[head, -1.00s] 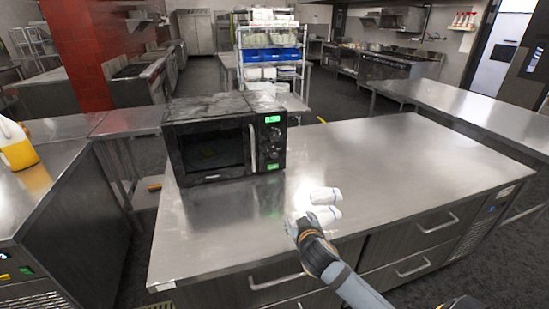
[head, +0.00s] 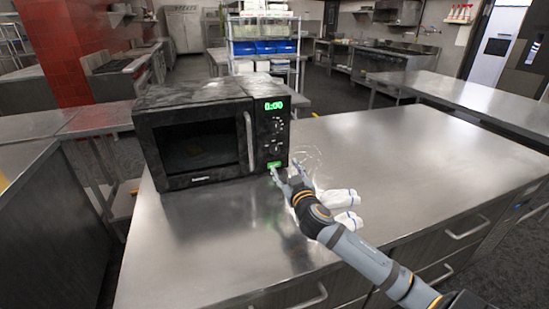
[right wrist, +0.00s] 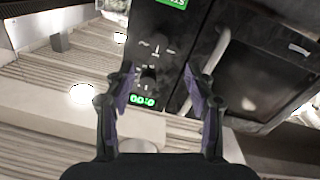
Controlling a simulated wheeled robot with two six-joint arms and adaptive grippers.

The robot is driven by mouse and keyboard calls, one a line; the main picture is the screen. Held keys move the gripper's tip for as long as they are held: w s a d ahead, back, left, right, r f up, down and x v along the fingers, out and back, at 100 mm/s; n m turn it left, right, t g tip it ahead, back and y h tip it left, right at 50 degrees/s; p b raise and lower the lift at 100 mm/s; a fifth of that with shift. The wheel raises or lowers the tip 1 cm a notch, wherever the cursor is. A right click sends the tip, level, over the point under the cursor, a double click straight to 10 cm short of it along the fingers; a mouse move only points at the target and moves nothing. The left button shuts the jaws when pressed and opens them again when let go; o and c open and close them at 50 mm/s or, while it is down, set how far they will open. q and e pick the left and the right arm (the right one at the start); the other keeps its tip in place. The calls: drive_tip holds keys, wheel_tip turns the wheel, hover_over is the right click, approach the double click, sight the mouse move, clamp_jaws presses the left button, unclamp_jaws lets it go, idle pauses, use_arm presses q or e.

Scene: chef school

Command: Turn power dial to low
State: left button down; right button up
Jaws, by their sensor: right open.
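A black microwave (head: 200,138) stands on the steel counter at the left in the head view. Its door is shut. Its control panel (head: 270,135) has a green display reading 0:00, small pale dial markings and a green label near the bottom. The dials are dark and too small to tell their settings. My right gripper (head: 284,172) is open in front of the panel's lower part, apparently empty. In the right wrist view the panel (right wrist: 168,75) appears upside down between and beyond the open fingers (right wrist: 165,88). My left gripper is not in view.
White objects (head: 342,198) lie on the steel counter (head: 420,150) beside my right arm. The counter's right side is clear. A wire shelf (head: 262,48) with blue bins stands behind the microwave, and another steel table (head: 450,98) stands at the right.

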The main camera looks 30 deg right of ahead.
sight(275, 150)
drive_tip(key=p+x, duration=0.2)
drive_tip(key=x, duration=0.7)
drive_tip(key=shift+r, duration=0.15)
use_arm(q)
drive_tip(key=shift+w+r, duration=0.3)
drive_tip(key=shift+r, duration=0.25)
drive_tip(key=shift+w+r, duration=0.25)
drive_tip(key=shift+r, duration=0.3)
use_arm(e)
drive_tip(key=shift+w+d, duration=0.15)
drive_tip(key=shift+w, duration=0.4)
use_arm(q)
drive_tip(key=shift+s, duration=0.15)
use_arm(e)
clamp_jaws()
